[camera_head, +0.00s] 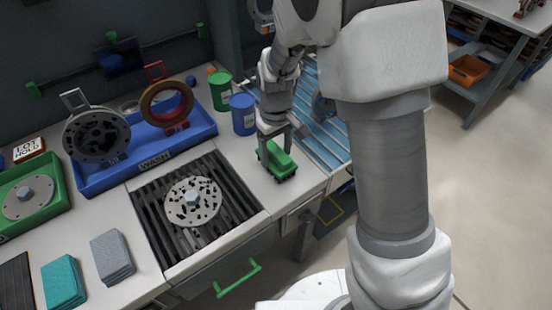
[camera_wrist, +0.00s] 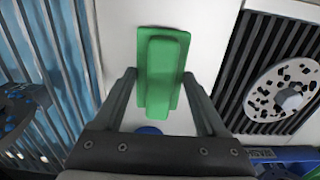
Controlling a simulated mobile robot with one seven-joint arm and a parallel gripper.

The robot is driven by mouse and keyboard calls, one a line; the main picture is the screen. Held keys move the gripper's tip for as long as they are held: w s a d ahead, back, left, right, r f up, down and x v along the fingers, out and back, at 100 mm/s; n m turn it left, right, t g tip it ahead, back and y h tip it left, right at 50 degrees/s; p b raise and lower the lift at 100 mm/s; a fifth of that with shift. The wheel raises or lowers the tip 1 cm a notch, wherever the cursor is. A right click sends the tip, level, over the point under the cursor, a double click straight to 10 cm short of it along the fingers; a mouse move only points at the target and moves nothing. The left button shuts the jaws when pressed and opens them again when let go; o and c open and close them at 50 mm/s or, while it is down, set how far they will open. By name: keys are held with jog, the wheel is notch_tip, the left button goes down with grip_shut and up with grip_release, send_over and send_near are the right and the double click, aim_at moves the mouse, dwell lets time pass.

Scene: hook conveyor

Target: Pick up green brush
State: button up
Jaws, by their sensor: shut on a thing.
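The green brush (camera_head: 280,161) is at the right end of the white counter in the head view, with its dark bristle side down. The wrist view shows its green back and raised handle (camera_wrist: 165,62). My gripper (camera_head: 273,140) comes down on it from above, and its two fingers lie on either side of the handle in the wrist view (camera_wrist: 159,75). My gripper is shut on the brush. The brush looks to be at counter level; I cannot tell whether it still touches the counter.
A grated sink with a perforated disc (camera_head: 193,201) lies left of the brush. Green (camera_head: 220,90) and blue (camera_head: 243,113) cups stand behind it. A blue wash tray (camera_head: 196,133) is at the back left. The blue roller conveyor (camera_head: 325,142) is to the right.

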aim_at(279, 151)
jog(key=shift+r, duration=0.55)
jog(key=r, duration=0.2)
jog(key=r+p, duration=0.1)
jog(key=shift+s+d+r, duration=0.1)
jog(key=shift+d+r, duration=0.3)
jog(key=s+d+r+p, duration=0.1)
jog(key=s+d+r, duration=0.3)
jog(key=d, duration=0.6)
notch_tip(279, 151, up, 2)
jog(key=shift+s+r, duration=0.1)
jog(key=shift+s, duration=0.05)
jog(key=o, duration=0.8)
jog(key=c, duration=0.5)
